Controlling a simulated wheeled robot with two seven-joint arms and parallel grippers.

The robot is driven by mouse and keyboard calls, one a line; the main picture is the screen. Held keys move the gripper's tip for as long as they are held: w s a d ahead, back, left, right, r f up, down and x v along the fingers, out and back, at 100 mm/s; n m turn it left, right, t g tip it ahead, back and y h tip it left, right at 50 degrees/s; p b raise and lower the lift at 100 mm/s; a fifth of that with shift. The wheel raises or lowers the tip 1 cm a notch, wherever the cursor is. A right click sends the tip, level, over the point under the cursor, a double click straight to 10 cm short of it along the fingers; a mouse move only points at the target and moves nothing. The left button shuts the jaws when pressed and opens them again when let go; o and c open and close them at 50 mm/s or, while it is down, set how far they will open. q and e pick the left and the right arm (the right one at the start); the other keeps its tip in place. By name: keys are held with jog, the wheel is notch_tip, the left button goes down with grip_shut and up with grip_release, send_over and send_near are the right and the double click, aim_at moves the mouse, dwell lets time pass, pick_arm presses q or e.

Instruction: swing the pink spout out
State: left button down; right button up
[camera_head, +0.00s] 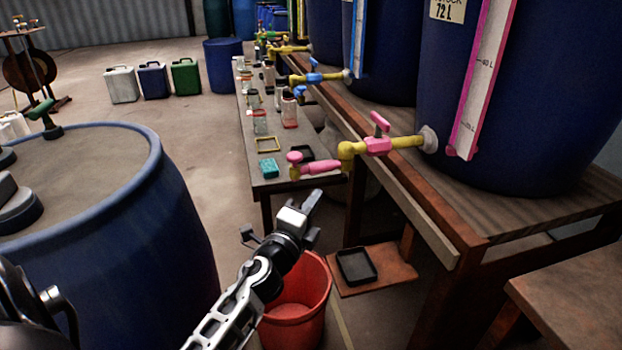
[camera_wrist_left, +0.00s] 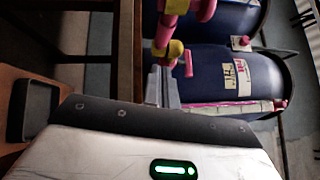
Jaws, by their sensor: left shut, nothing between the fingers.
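The pink spout (camera_head: 320,167) sticks out to the left from a yellow elbow (camera_head: 346,150) on the tap of the nearest blue vat (camera_head: 500,90). Its knobbed end (camera_head: 295,165) hangs near the low table's front end. A pink tap handle (camera_head: 380,122) stands on the yellow pipe. My left gripper (camera_head: 312,200) is just below the spout in the head view, shut and empty. In the left wrist view the fingers (camera_wrist_left: 161,88) point toward the pink and yellow tap parts (camera_wrist_left: 174,47); I cannot tell whether they touch. My right gripper is not in view.
A red bucket (camera_head: 297,310) stands on the floor below my left gripper. A black tray (camera_head: 356,265) lies on a low board. The low table (camera_head: 262,188) holds jars and a teal sponge (camera_head: 268,168). A blue barrel (camera_head: 160,230) stands at left.

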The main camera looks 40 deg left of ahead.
aim_at(319, 172)
pick_arm(q)
jog(key=w+a, duration=0.1)
jog(key=w, duration=0.1)
jog(key=w+a+r, duration=0.1)
jog(key=w+a, duration=0.1)
jog(key=shift+a, duration=0.15)
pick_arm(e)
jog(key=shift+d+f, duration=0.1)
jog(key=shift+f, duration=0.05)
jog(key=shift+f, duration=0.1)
